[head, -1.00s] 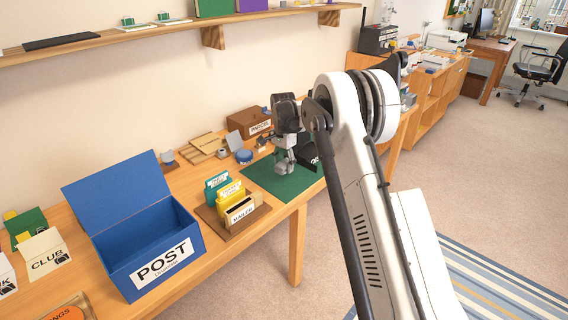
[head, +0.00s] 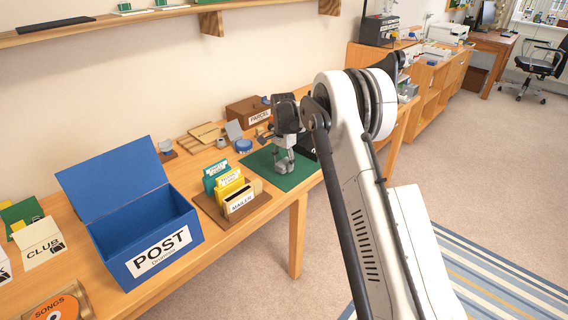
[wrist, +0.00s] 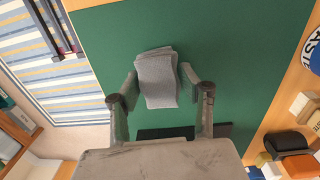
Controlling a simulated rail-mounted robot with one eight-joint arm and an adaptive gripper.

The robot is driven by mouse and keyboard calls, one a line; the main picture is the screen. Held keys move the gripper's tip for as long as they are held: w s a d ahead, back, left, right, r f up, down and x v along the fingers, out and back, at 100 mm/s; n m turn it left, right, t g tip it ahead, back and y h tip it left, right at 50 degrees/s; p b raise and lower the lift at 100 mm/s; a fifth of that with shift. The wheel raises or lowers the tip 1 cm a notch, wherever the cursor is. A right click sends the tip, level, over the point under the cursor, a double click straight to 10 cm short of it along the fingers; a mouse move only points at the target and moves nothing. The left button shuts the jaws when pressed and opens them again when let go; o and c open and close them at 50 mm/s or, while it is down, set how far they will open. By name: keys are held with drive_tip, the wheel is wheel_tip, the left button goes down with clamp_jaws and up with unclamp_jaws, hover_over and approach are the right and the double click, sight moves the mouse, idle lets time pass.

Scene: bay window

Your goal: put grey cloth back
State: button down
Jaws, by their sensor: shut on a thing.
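The grey cloth (wrist: 157,88) is a small folded pad in the wrist view, between the two fingers of my gripper (wrist: 159,77). The fingers are closed against its sides. In the head view my gripper (head: 283,164) points down over the green mat (head: 262,165), with a grey patch at its tips that I cannot clearly separate from the fingers. The green mat (wrist: 235,70) fills most of the wrist view behind the cloth. I cannot tell whether the cloth touches the mat.
A black object (head: 308,148) lies close beside the gripper. A file rack with a MAILER label (head: 241,201) and an open blue POST box (head: 150,258) stand to the left. A brown PARCEL box (head: 247,110) and a blue tape roll (head: 243,146) are behind the mat.

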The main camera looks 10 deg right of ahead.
drive_tip(key=shift+f, duration=0.25)
idle(0.7)
drive_tip(key=c, duration=1)
unclamp_jaws()
wheel_tip(320, 180, up, 12)
drive_tip(key=s+r+n+t, duration=0.2)
drive_tip(key=s+r+n, duration=0.1)
drive_tip(key=s+r, duration=0.8)
drive_tip(key=s+r+n+t, duration=0.25)
drive_tip(key=s+r, duration=0.45)
drive_tip(key=s, duration=0.5)
drive_tip(key=s+f+n+t, duration=0.1)
drive_tip(key=s+f, duration=0.1)
drive_tip(key=s, duration=0.6)
drive_tip(key=s+f+n+t, duration=0.1)
drive_tip(key=s+f+n, duration=0.1)
drive_tip(key=s, duration=0.7)
drive_tip(key=s+f+n+t, duration=0.1)
drive_tip(key=s+f+n, duration=0.1)
drive_tip(key=s, duration=0.7)
drive_tip(key=shift+f+n, duration=0.25)
drive_tip(key=shift+f, duration=0.5)
